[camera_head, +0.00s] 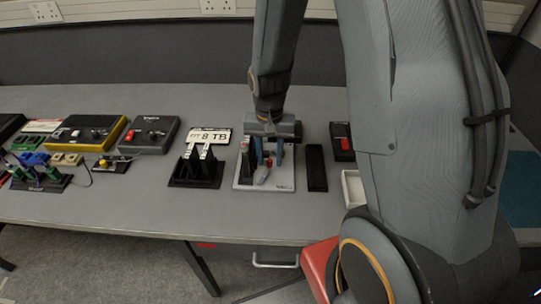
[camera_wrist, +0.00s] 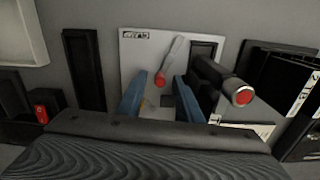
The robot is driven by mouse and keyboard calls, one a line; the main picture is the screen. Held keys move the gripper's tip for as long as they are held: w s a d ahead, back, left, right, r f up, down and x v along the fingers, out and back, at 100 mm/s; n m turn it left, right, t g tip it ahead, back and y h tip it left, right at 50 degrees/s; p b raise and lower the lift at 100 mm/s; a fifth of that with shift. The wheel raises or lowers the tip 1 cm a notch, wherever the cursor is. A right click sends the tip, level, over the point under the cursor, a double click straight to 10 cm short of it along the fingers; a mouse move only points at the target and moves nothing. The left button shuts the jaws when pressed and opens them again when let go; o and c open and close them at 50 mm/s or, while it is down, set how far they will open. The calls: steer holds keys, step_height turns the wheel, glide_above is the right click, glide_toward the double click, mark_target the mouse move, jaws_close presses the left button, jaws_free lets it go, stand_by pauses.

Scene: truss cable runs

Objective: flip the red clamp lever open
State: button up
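A pale grey lever with a red end (camera_head: 262,176) is on a white board (camera_head: 284,184) on the table. It also shows in the wrist view (camera_wrist: 172,60), its red end toward my gripper. My gripper (camera_head: 269,153) is above the board, pointing down. In the wrist view my gripper (camera_wrist: 161,98) has its two blue fingers apart, with nothing held between them. The red end appears between and just beyond the fingertips; I cannot tell if either touches it. A black cylinder with a red tip (camera_wrist: 240,95) stands right of the fingers in the wrist view.
A black stand (camera_head: 196,171) is left of the board, and a black flat block (camera_head: 316,168) is close on its right. A dark box with a red part (camera_head: 342,142) lies beyond that block.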

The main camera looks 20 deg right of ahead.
jaws_close()
steer(key=shift+w+a+n+p, duration=0.15)
steer(key=shift+n+p, duration=0.1)
steer(key=shift+n, duration=0.5)
steer(key=shift+w+a+n+p, duration=0.1)
steer(key=shift+a+n+p, duration=0.1)
steer(key=shift+n, duration=0.55)
jaws_free()
steer(key=shift+r+b, duration=0.75)
steer(key=shift+r, duration=3.2)
steer(key=s+r+n+t, duration=0.1)
steer(key=s+r, duration=0.3)
steer(key=s, duration=0.5)
steer(key=shift+s+d+n, duration=0.4)
steer(key=shift+n, duration=0.3)
